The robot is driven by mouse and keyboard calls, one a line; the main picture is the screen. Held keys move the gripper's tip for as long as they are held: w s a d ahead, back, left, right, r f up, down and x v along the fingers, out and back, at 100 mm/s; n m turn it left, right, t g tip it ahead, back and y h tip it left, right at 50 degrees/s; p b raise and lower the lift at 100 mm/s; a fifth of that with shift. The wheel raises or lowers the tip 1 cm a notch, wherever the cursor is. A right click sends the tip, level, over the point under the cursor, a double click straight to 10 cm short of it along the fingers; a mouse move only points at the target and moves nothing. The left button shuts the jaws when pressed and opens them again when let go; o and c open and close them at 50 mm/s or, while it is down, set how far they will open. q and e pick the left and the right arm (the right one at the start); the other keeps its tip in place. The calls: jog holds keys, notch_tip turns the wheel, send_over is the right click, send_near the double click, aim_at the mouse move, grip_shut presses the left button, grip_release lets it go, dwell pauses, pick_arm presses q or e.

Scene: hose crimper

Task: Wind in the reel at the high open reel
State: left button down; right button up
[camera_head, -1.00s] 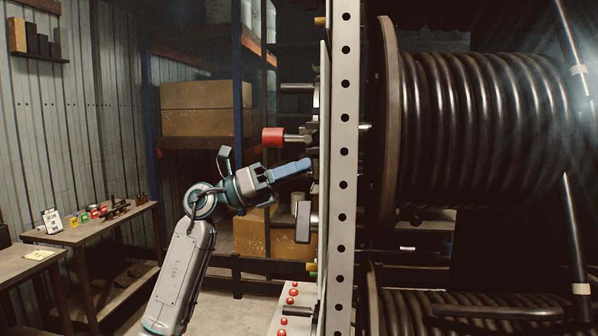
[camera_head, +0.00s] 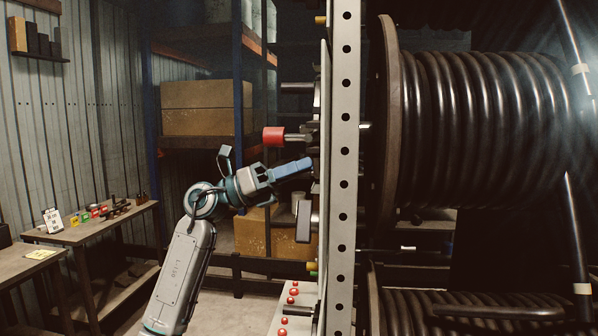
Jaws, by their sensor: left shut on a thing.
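The high open reel (camera_head: 480,130) is a large drum wound with black hose, with a brown round flange (camera_head: 389,130) on its left side. My left gripper (camera_head: 305,165) reaches in from the left to the edge of the upright panel beside the reel. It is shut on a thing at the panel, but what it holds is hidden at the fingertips. A red knob (camera_head: 273,136) on a metal shaft sticks out to the left of the panel, just above the gripper. My right gripper is not in view.
A perforated grey post (camera_head: 344,190) stands between my left arm and the reel. A lower reel (camera_head: 480,310) lies underneath. A grey block-like handle (camera_head: 303,222) juts out below the gripper. Red buttons (camera_head: 293,291) sit on a panel below. A bench (camera_head: 90,228) stands at left.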

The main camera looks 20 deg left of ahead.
pick_arm(q)
jog(key=c, duration=1.5)
grip_release()
jog(key=shift+s+r, duration=0.25)
jog(key=shift+r, duration=0.05)
jog(key=shift+o, duration=1)
jog(key=shift+s+d+r, duration=0.1)
jog(key=shift+s+d, duration=0.05)
jog(key=shift+s, duration=0.25)
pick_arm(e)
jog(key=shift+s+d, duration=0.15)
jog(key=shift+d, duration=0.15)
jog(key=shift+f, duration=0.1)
